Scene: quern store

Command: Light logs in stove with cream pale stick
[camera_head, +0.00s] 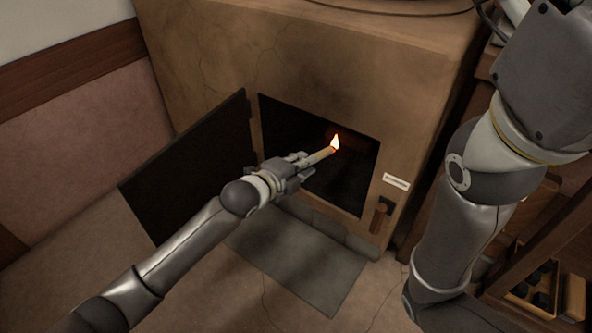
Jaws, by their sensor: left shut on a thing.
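The stove (300,50) is a tan, cracked block with a dark square opening (345,185). Its black door (190,165) stands open to the left. My left gripper (300,164) is shut on the cream pale stick (321,156), in front of the opening. The stick points up and to the right, and a small flame (335,142) burns at its tip, seen against the dark opening. I cannot tell how deep the tip is. The logs are not clearly visible in the dark inside. My right arm comes down at the right; its gripper is out of view.
A grey plate (300,262) lies on the floor below the opening. A wooden handle (379,217) and a pale label (396,182) are on the stove front, right of the opening. Wooden shelving with a box of dark pieces (540,290) stands at the lower right.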

